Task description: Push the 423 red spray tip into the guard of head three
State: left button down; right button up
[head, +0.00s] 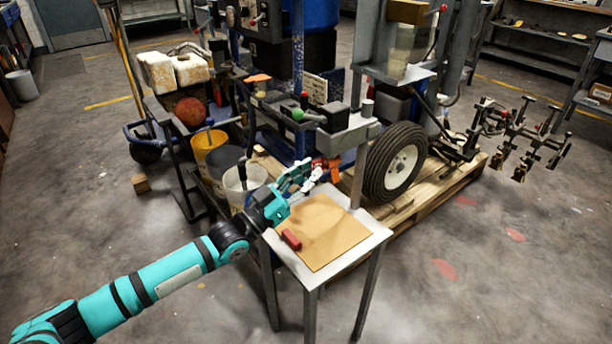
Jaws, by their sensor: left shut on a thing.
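My left gripper (312,174) is above the back left part of a small grey table. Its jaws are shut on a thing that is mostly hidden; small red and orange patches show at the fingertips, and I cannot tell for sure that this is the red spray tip. A red block (291,240) lies on the tan board on the table, below the gripper. Several spray heads (522,140) with brass-coloured lower ends hang on a dark frame at the far right, well apart from my gripper. I cannot tell which one is head three. My right gripper is not in view.
The small table (376,232) carries a tan board (328,243). Behind it stands the striper machine on a wooden pallet (432,205), with a black tyre (394,163). A yellow bucket (209,152) and a white bucket (244,184) stand left.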

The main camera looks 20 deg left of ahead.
pick_arm(q)
jog(key=shift+w+d, duration=0.15)
jog(key=shift+w, duration=0.05)
jog(key=c, duration=1.8)
grip_release()
jog(key=o, duration=0.8)
jog(key=shift+d, duration=0.1)
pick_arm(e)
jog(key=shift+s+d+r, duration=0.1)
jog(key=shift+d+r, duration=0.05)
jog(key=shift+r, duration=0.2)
pick_arm(q)
jog(key=shift+f, duration=0.1)
jog(key=p+v, duration=0.1)
jog(key=v, duration=0.6)
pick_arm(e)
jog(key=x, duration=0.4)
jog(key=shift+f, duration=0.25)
pick_arm(q)
jog(key=shift+w, duration=0.1)
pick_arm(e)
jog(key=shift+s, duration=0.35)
